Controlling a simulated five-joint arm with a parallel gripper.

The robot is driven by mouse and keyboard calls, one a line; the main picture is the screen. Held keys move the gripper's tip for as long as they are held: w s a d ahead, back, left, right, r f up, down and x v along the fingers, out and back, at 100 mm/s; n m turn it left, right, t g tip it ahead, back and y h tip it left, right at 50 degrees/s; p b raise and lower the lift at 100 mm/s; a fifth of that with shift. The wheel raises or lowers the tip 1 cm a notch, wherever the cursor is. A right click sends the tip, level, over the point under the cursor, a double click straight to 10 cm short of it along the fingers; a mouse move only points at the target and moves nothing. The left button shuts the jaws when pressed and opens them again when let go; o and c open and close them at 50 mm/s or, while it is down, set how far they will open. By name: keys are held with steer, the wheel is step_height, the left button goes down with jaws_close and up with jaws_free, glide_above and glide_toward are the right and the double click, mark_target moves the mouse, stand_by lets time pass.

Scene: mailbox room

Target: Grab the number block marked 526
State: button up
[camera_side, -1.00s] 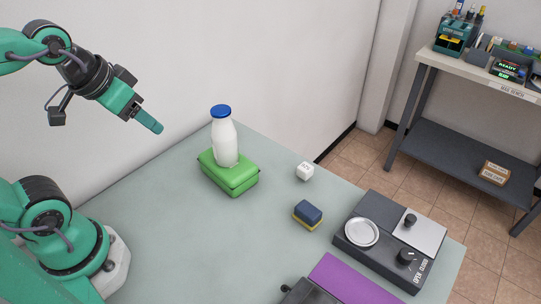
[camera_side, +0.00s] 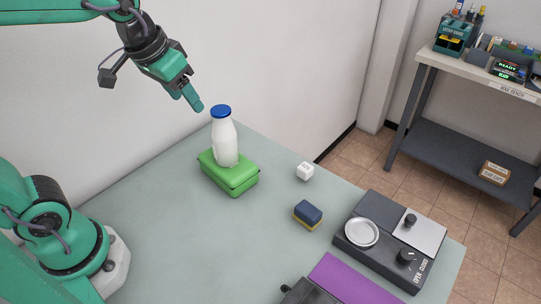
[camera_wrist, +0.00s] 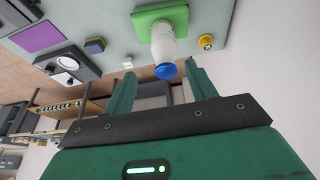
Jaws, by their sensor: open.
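A small white block (camera_side: 305,171) with dark marks on top sits on the table right of the green box; the marks are too small to read, so I cannot tell if they say 526. It also shows in the wrist view (camera_wrist: 128,62). My gripper (camera_side: 199,107) is open and empty, in the air left of the bottle's blue cap and well above the table. In the wrist view its two fingers (camera_wrist: 163,88) stand apart, with the bottle's cap seen between them. Nothing is held.
A white bottle (camera_side: 224,144) with a blue cap stands on a green box (camera_side: 229,176). A blue and yellow sponge (camera_side: 307,214), a dark device (camera_side: 385,252) with a round plate, and a purple mat (camera_side: 350,281) lie nearer. A yellow round thing (camera_wrist: 205,40) shows in the wrist view.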

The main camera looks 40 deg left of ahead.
steer(key=w+d+f+g, duration=0.15)
steer(key=w+d, duration=0.25)
steer(key=w, duration=0.4)
steer(key=g, duration=0.3)
glide_above(306, 167)
steer(key=shift+m, duration=0.3)
step_height(306, 167, down, 15)
steer(key=shift+a+f, duration=0.1)
steer(key=shift+f, duration=4.15)
steer(key=c, duration=1)
steer(key=shift+r, duration=0.15)
steer(key=shift+c, duration=0.2)
